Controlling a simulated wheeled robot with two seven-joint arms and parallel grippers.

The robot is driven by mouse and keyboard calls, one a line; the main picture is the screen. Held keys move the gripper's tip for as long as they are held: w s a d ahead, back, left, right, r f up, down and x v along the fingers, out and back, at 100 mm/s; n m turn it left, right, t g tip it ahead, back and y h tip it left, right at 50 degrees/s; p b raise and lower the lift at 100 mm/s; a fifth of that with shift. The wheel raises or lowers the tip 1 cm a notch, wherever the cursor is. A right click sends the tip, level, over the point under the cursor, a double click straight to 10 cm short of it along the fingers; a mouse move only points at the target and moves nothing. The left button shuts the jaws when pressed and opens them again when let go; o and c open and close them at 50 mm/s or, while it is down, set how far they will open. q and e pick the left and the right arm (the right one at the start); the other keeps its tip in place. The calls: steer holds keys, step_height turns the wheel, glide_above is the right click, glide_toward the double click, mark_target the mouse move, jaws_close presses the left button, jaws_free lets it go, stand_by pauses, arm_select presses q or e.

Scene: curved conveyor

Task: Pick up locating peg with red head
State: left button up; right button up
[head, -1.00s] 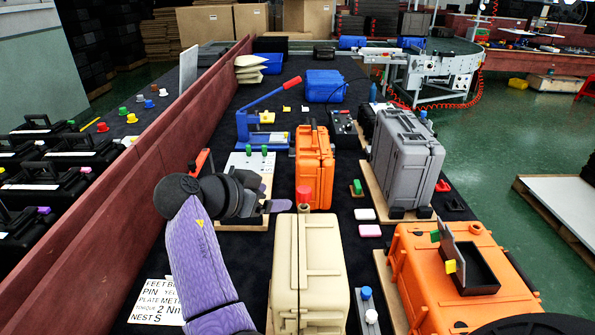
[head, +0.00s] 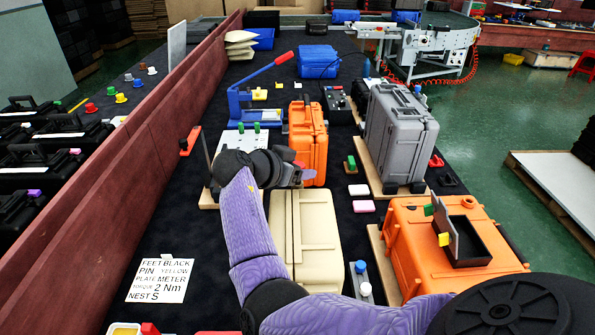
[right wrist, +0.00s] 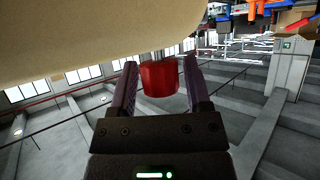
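The locating peg with the red head (right wrist: 159,78) shows in the right wrist view between the two fingers of my right gripper (right wrist: 160,82). Small gaps show beside the head, so the fingers look open around it. In the head view only a bit of the red head (head: 299,163) shows behind the right gripper (head: 302,175), at the far end of the beige case (head: 315,225). The peg's lower part is hidden. A large beige surface (right wrist: 90,35) fills the upper left of the wrist view. My left gripper is not in view.
An orange case (head: 308,135) stands just behind the right gripper. A grey case (head: 400,135) is to the right, and an orange case with an open box (head: 420,240) is at front right. A red wooden wall (head: 150,150) runs along the left.

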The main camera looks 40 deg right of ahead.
jaws_close()
